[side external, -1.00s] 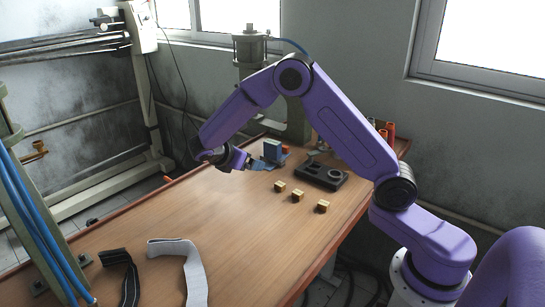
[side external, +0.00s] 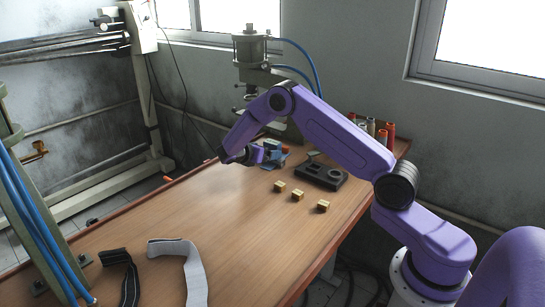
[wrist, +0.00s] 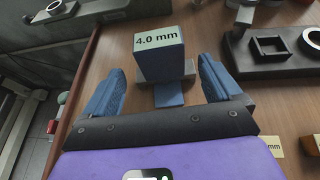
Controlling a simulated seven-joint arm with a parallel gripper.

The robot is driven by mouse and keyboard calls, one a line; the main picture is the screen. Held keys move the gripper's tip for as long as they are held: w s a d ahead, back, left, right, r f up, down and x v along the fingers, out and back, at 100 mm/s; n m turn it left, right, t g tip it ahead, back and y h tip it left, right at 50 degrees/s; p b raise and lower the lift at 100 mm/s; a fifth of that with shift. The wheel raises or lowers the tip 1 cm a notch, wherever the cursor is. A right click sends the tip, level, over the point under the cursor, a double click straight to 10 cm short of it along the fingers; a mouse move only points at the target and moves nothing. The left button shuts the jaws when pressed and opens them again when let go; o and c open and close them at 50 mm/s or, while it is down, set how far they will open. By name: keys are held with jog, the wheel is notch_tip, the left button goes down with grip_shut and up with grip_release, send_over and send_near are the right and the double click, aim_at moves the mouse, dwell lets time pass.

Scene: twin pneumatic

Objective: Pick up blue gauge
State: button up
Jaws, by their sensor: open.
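The blue gauge, a block with a pale top marked "4.0 mm" (wrist: 160,62), stands upright in the wrist view on a grey base. A small flat blue piece (wrist: 168,94) lies just in front of it. My gripper (wrist: 160,68) is open, with one blue finger on each side of the gauge and visible gaps between. No contact shows. In the side external view my gripper (side external: 273,155) is low over the far part of the table, and the gauge is hard to tell apart from the blue fingers there.
A black fixture (side external: 320,177) with openings lies to the right; it also shows in the wrist view (wrist: 270,50). Three small brass blocks (side external: 297,195) sit nearer. A press (side external: 257,60) and several coloured cylinders (side external: 380,132) stand behind. Two straps (side external: 185,262) lie on the near table.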

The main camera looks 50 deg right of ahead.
aim_at(270, 147)
jog(key=shift+x, duration=0.9)
jog(key=x, duration=0.2)
jog(key=r+x, duration=0.1)
jog(key=x, duration=0.1)
jog(key=shift+d+f, duration=0.15)
jog(key=shift+d, duration=0.15)
jog(key=shift+d+f, duration=0.2)
jog(key=shift+d, duration=0.25)
jog(key=c, duration=1.2)
jog(key=shift+c, duration=0.8)
jog(key=shift+r, duration=0.15)
